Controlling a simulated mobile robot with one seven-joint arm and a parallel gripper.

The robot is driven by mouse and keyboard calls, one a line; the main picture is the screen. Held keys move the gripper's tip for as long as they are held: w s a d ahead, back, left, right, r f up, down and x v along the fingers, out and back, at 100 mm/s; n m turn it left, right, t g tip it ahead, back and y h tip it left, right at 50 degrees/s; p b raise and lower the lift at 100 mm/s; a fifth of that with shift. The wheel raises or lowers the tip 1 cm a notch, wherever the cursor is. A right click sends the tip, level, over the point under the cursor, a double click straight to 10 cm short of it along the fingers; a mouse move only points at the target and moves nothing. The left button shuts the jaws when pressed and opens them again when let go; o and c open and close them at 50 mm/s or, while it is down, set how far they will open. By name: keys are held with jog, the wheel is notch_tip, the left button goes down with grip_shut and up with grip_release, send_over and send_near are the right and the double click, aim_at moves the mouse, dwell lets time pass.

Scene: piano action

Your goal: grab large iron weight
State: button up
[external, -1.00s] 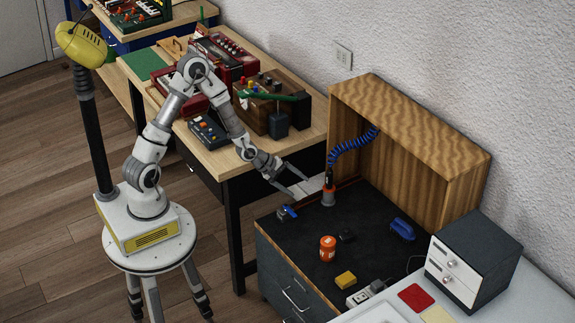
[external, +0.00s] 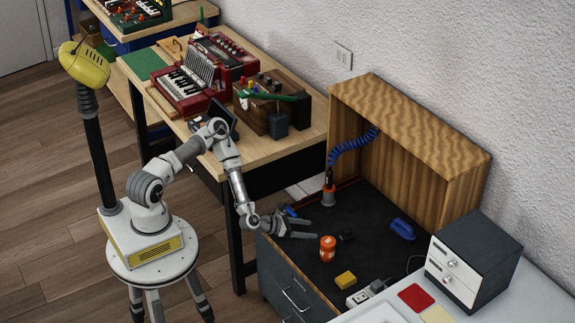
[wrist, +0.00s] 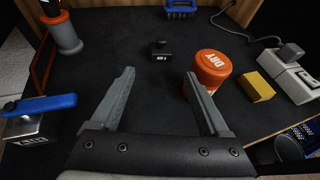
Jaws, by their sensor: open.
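No object is clearly marked as the large iron weight; two could be it. A small black block with a knob and pale marking (wrist: 161,49) stands upright on the dark bench top, ahead of my gripper (wrist: 160,76) and between its fingers' lines. It shows in the external view (external: 346,237) beyond the fingertips. A metal block with a blue handle (wrist: 40,116) stands left of the fingers; in the external view it is partly hidden behind my wrist (external: 289,211). My gripper (external: 313,228) is open and empty, low over the bench, touching neither block.
A yellow block (wrist: 257,86) and a power strip (wrist: 292,77) lie further right. A blue brush-like object (wrist: 181,8) is at the back. A soldering-type stand (wrist: 65,37) is back left.

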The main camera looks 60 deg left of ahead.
aim_at(345, 233)
jog(key=b+x, duration=0.5)
jog(key=x, duration=1.2)
jog(key=shift+d+f, duration=0.1)
jog(key=shift+c, duration=0.2)
grip_shut()
